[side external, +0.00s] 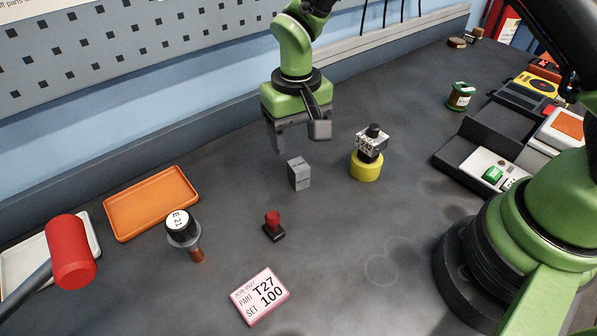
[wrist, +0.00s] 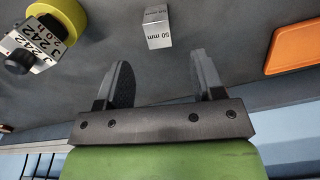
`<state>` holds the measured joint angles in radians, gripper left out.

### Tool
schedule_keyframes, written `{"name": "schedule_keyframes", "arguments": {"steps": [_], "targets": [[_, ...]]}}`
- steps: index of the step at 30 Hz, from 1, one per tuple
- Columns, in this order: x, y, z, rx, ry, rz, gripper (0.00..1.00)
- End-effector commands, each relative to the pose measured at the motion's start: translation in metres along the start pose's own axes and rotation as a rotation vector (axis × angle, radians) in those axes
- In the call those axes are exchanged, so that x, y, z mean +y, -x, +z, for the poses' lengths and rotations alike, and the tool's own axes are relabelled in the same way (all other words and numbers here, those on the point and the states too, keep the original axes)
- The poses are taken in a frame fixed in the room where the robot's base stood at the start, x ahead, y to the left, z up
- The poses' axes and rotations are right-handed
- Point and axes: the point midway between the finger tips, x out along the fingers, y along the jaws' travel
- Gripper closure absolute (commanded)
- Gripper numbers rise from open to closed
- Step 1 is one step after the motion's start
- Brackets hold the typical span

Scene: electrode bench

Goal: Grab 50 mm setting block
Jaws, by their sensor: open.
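The 50 mm setting block (side external: 299,174) is a small grey metal block standing on the dark bench, near the middle of the side view. In the wrist view the block (wrist: 158,27) shows its "50 mm" marking and lies beyond the fingertips, roughly centred between them. My gripper (side external: 300,143) is open and empty, above the bench and just behind and above the block in the side view. Both fingers of the gripper (wrist: 163,65) show apart in the wrist view, with nothing between them. The block is not touched by either finger.
A yellow-based device (side external: 366,167) with a label and black knob stands close right of the block. Bare bench surrounds the block.

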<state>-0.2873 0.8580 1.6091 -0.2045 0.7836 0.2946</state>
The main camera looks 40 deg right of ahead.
Motion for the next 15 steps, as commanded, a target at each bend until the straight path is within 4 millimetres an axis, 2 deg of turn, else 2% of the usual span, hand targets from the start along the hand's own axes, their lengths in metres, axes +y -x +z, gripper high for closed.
{"name": "schedule_keyframes", "arguments": {"steps": [4,11,15], "targets": [[0.001,-0.025,0.001,-0.004,0.001,0.003,0.38],[0.001,-0.045,0.001,-0.003,0.0,0.001,0.38],[0.002,-0.066,0.004,-0.005,0.0,0.002,0.38]]}}
